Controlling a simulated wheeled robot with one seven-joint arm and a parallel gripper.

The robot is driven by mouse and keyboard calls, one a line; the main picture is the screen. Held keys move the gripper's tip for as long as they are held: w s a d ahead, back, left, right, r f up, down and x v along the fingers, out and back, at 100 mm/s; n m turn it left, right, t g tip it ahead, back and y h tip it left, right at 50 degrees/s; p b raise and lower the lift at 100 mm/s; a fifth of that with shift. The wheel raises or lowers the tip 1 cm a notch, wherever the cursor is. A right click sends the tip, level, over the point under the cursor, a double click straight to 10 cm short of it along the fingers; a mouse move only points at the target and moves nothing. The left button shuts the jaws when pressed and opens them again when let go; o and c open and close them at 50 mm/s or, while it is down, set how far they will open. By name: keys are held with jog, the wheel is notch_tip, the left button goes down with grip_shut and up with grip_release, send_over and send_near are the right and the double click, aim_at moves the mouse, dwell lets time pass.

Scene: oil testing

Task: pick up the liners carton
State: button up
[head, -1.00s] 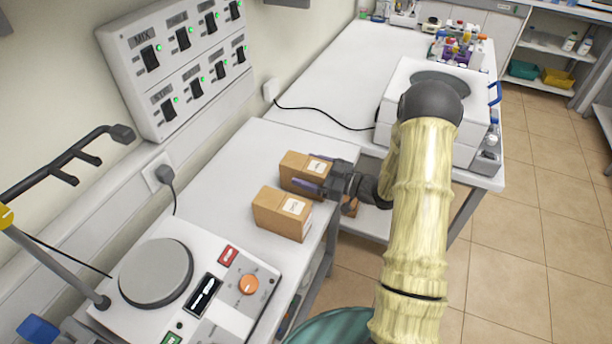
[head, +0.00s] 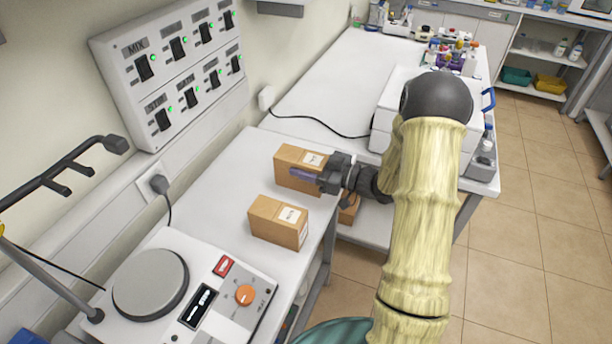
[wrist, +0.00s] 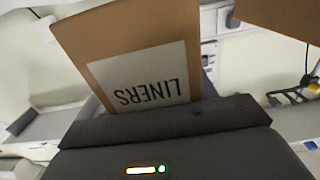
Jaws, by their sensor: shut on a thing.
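The liners carton (head: 290,163) is a brown box with a white label on top. In the wrist view the carton (wrist: 110,35) fills the top middle, with its LINERS label upside down. My gripper (head: 318,180) comes from the right and is shut on this carton. The carton seems raised slightly above the white bench, though the gap under it is hard to see. In the wrist view my gripper's dark body (wrist: 165,125) hides the carton's lower part.
A similar brown carton (head: 270,222) stands on the bench (head: 215,200) just in front. Another box (head: 348,212) is partly hidden below my gripper. A hotplate device (head: 150,285) is at the lower left. A white machine (head: 395,100) stands behind at right.

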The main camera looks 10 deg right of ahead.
aim_at(306, 157)
jog(key=shift+r, duration=2.35)
